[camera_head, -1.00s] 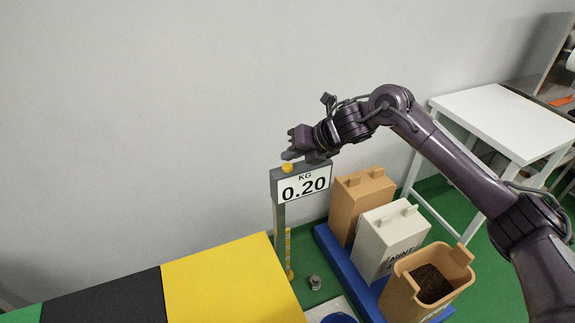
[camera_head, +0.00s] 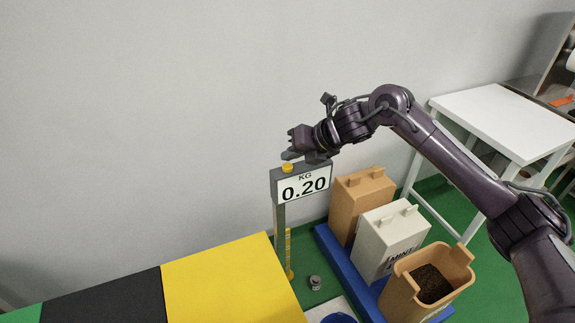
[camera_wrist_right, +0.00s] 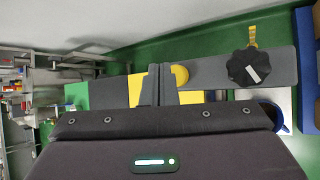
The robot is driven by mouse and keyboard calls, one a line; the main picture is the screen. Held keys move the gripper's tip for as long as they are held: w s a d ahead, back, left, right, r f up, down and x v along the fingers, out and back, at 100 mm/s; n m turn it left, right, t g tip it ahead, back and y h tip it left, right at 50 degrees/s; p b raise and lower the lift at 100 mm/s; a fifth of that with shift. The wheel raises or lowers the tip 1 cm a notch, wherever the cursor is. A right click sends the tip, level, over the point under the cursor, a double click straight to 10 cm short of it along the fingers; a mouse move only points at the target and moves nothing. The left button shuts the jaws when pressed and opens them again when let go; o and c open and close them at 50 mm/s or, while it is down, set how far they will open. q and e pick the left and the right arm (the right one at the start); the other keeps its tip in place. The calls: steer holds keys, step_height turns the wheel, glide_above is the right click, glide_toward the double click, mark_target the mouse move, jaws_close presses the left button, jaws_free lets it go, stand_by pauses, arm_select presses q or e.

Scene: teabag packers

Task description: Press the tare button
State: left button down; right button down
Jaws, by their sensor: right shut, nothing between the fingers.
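The scale display (camera_head: 303,186) stands on a grey post and reads 0.20 KG. A round yellow button (camera_head: 287,168) sits on top of its left end. In the right wrist view the shut, empty fingers (camera_wrist_right: 157,86) lie just left of the yellow button (camera_wrist_right: 180,76). I cannot tell whether they touch it. My left gripper is not in view.
Tan, white and open tan containers stand on a blue base (camera_head: 338,263); the open one (camera_head: 399,296) holds dark material. A yellow, black and green surface (camera_head: 235,285) is at lower left. A black knob (camera_wrist_right: 248,67) shows in the wrist view. A white table (camera_head: 500,120) stands at right.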

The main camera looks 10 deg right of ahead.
mark_target(292, 167)
steer(key=shift+f, duration=0.1)
steer(key=shift+f+b, duration=0.35)
steer(key=shift+b, duration=0.05)
steer(key=shift+f+b, duration=0.5)
steer(key=shift+f, duration=0.05)
stand_by(0.7)
steer(key=shift+r, duration=0.1)
stand_by(0.3)
steer(key=shift+r+p, duration=0.65)
steer(key=shift+r, duration=0.2)
steer(key=shift+r+p, duration=1.7)
steer(key=shift+r, duration=0.85)
